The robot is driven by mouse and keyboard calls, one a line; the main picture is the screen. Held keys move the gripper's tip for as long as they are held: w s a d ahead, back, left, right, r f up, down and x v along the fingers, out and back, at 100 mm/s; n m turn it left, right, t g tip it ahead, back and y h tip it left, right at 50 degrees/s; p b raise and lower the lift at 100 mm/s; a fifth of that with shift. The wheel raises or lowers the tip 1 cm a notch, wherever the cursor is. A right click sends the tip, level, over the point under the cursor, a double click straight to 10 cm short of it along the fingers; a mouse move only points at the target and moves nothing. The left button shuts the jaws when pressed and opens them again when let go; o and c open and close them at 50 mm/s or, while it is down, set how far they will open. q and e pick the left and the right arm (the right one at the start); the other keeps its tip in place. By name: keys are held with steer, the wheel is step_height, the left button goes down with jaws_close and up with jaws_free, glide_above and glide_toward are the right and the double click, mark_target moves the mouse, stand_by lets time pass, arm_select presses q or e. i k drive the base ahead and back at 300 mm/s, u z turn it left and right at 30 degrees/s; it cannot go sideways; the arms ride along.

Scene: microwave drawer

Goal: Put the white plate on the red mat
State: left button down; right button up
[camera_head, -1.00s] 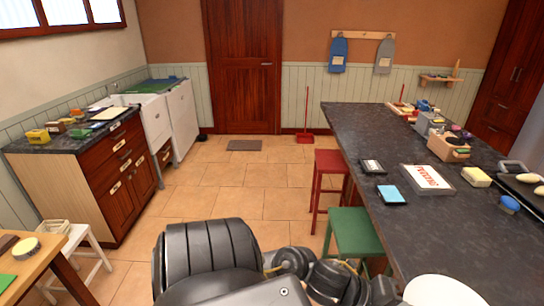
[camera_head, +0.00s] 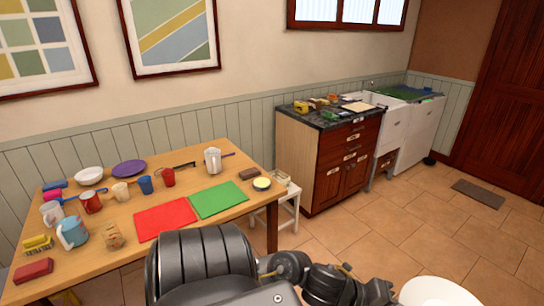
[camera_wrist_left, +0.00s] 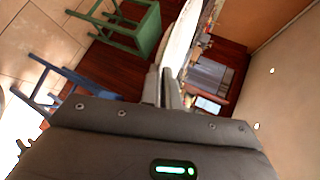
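The white plate (camera_head: 442,292) is at the lower right of the head view, cut off by the bottom edge. In the left wrist view it shows nearly edge-on (camera_wrist_left: 181,38). My left gripper (camera_wrist_left: 168,88) is shut on its rim, with the plate reaching beyond the fingertips. The red mat (camera_head: 165,219) lies flat on the wooden table at the left, left of a green mat (camera_head: 219,199). Nothing lies on the red mat. The plate is well to the right of the table, over the floor in the picture. My right gripper is not in view.
The wooden table (camera_head: 215,172) carries a white bowl (camera_head: 88,174), a purple plate (camera_head: 129,168), several cups and a wooden block (camera_head: 111,236) close left of the red mat. A white stool (camera_head: 287,205) stands at its right end.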

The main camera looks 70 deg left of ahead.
mark_target(165, 221)
steer(key=u, duration=1.45)
steer(key=i, duration=2.9)
steer(key=u, duration=2.5)
